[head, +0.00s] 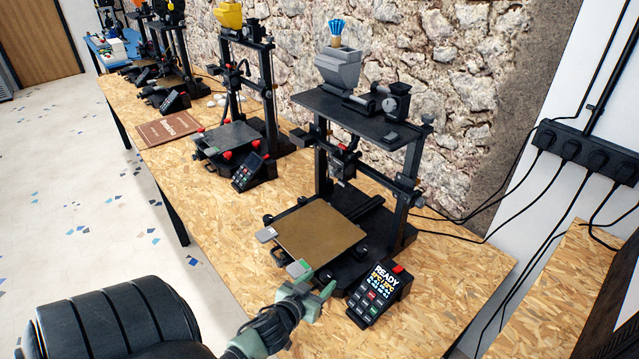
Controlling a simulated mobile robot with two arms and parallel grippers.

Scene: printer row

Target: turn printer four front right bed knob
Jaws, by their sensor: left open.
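The nearest printer (408,180), at the right end of the row, has a black frame and a tan bed plate (320,236). A small screen (378,290) reading READY stands at its front right. My left gripper (313,285), grey-green, is open at the bed's front corner, close to the screen. Its fingers and the corner overlap in the picture, so contact cannot be told. The front right bed knob is not clearly seen; the bed edge and my gripper cover that spot. My right gripper is out of view.
A second printer (240,135) stands behind to the left, with more printers further along the wooden bench (225,215). A brown booklet (168,129) lies on the bench. A stone wall backs the row. Cables run to a power strip (590,155) at right.

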